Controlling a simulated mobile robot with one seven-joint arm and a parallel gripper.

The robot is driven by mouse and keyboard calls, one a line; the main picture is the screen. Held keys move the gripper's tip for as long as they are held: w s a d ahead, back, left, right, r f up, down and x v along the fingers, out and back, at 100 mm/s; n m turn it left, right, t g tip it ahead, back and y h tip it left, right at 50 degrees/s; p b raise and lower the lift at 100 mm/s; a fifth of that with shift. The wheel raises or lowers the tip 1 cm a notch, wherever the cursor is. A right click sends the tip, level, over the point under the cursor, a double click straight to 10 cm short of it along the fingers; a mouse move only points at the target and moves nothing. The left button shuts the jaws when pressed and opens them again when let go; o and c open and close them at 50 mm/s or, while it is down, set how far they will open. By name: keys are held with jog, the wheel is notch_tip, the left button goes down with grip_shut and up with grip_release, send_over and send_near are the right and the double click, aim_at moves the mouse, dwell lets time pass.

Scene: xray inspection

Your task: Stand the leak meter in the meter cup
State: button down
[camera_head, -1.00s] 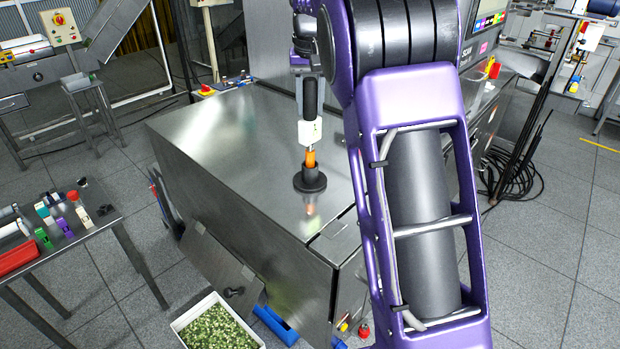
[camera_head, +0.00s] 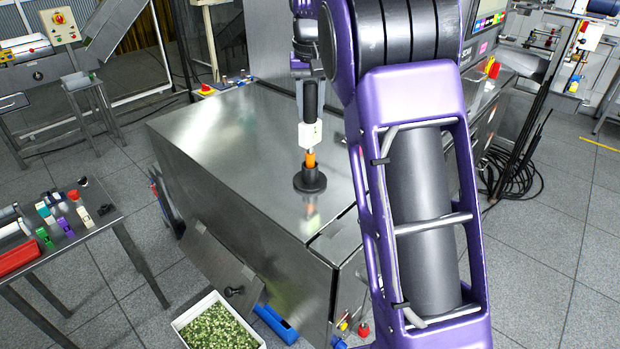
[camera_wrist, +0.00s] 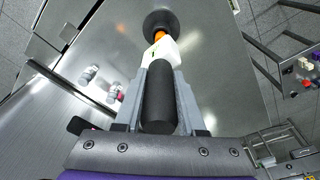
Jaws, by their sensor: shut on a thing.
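The leak meter has a black handle (camera_head: 310,98), a white body (camera_head: 310,134) and an orange lower end (camera_head: 311,158). It hangs upright over the black meter cup (camera_head: 310,181), which has a wide round base and stands on the steel cabinet top. The orange end's lower part is hidden at the cup's mouth and appears to be inside it. In the wrist view my gripper (camera_wrist: 160,84) is shut on the black handle, a grey finger on each side. The orange end lines up with the cup (camera_wrist: 161,22) there.
The steel cabinet top (camera_head: 235,140) is clear around the cup. A side table (camera_head: 75,240) with small coloured items and a red tray stands at left. A white crate of green pieces (camera_head: 217,328) is on the floor in front.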

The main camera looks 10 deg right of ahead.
jog(key=shift+f, duration=1.5)
dwell(1.7)
jog(key=shift+c, duration=2.1)
grip_release()
notch_tip(320, 180, up, 17)
jog(key=s, duration=0.2)
jog(key=shift+s+a+r, duration=0.15)
jog(key=shift+s+a, duration=0.1)
jog(key=shift+s, duration=0.1)
